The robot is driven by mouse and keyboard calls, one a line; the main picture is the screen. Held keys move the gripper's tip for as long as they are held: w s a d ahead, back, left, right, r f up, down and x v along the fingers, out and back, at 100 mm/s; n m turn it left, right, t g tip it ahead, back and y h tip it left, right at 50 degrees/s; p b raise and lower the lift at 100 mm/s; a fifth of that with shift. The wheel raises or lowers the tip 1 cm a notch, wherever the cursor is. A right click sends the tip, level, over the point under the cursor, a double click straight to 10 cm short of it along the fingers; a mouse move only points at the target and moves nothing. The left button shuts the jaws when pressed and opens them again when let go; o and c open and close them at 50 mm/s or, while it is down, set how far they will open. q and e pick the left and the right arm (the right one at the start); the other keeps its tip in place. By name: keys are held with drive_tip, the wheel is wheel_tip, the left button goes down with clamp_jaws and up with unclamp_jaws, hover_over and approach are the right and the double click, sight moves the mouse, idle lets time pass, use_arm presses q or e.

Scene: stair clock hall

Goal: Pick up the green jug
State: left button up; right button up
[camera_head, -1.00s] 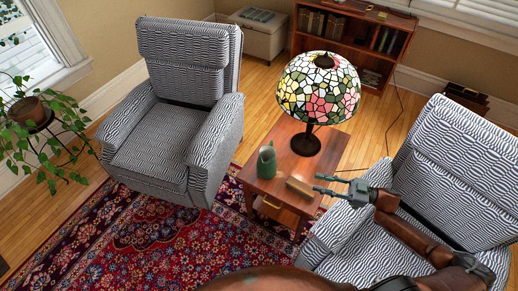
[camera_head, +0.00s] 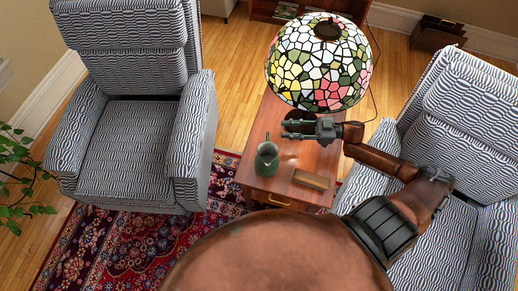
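The green jug (camera_head: 267,160) stands upright on the small wooden side table (camera_head: 270,197), near its left edge. My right gripper (camera_head: 286,129) is above the table, just behind and to the right of the jug, under the lamp shade. Its two fingers point left and are apart, with nothing between them. It appears clear of the jug, though the exact height gap is hard to tell. My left gripper is not in view.
A small wooden box (camera_head: 311,180) lies right of the jug. Striped armchairs stand left (camera_head: 130,150) and right (camera_head: 470,120) of the table. A patterned rug (camera_head: 120,240) lies in front.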

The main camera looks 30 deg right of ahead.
wheel_tip(320, 180, down, 6)
drive_tip(key=b, duration=0.4)
drive_tip(key=x, duration=0.2)
drive_tip(key=b+x, duration=0.1)
drive_tip(key=x, duration=0.5)
drive_tip(key=shift+w+f+b, duration=0.15)
drive_tip(key=shift+f+b, duration=0.15)
drive_tip(key=shift+b, duration=0.1)
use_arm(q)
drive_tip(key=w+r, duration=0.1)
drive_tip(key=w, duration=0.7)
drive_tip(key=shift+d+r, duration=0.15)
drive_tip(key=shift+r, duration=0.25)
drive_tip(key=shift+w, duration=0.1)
use_arm(e)
clamp_jaws()
drive_tip(key=shift+r, duration=0.1)
